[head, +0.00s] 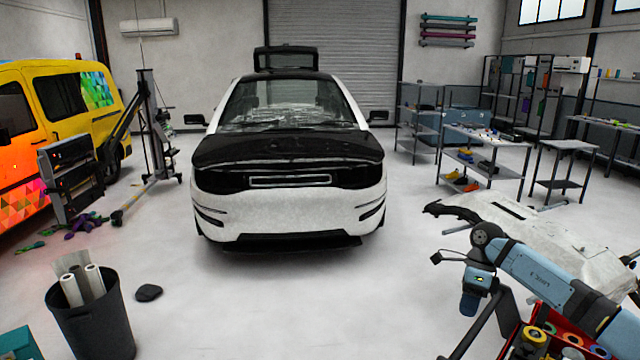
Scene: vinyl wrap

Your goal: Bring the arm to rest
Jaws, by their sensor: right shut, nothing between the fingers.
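My right arm, light blue with dark joints, comes in from the lower right of the head view. It reaches over the lower right area and bends at a dark wrist joint. My right gripper (438,258) is small and dark at the arm's far end. It is shut with nothing held. It is in front of the white floor, apart from the car. My left arm and left gripper are not in view.
A white car (290,205) with a black hood stands mid-floor. A white body panel (555,235) lies behind my right arm, and a red tray (565,325) with coloured rolls is close below it. A dark bin (95,325) with white rolls stands front left.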

